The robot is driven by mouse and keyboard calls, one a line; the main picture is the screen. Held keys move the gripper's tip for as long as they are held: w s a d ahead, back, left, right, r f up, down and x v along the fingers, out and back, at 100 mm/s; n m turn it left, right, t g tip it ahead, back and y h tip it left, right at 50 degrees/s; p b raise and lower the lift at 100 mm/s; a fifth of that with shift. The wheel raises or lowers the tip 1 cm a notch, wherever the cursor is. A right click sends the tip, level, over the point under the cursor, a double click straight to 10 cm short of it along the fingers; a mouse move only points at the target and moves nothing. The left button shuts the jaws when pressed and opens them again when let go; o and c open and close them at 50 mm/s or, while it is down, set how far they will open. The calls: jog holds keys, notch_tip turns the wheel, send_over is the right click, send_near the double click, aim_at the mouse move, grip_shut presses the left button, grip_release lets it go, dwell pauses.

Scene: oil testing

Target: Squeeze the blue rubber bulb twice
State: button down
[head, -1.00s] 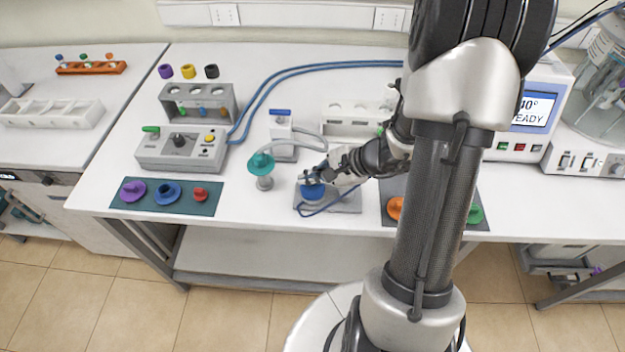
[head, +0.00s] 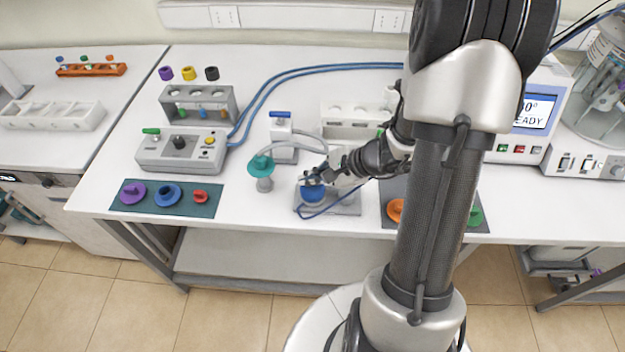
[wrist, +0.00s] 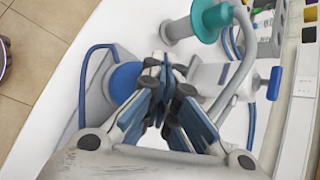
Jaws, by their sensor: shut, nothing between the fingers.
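The blue rubber bulb (head: 313,195) sits on a grey base plate (head: 346,206) near the front of the bench, with a blue tube looping from it. It also shows in the wrist view (wrist: 124,82), just left of my fingertips. My gripper (head: 313,178) is directly above the bulb in the head view, shut with nothing held. In the wrist view my gripper's fingers (wrist: 166,76) meet beside the bulb and partly cover its right side. Whether the fingertips touch the bulb I cannot tell.
A teal-topped stand (head: 262,168) is close on the left, with a grey hose arching to a blue-handled block (head: 282,138). A mat with coloured discs (head: 205,208) lies further left. A white rack (head: 345,120) stands behind. My arm hides part of the right side.

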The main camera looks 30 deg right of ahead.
aim_at(312, 186)
jog(key=shift+r+p, duration=0.45)
jog(key=shift+r, duration=0.4)
notch_tip(312, 186, up, 5)
jog(key=p, duration=0.3)
dwell(1.7)
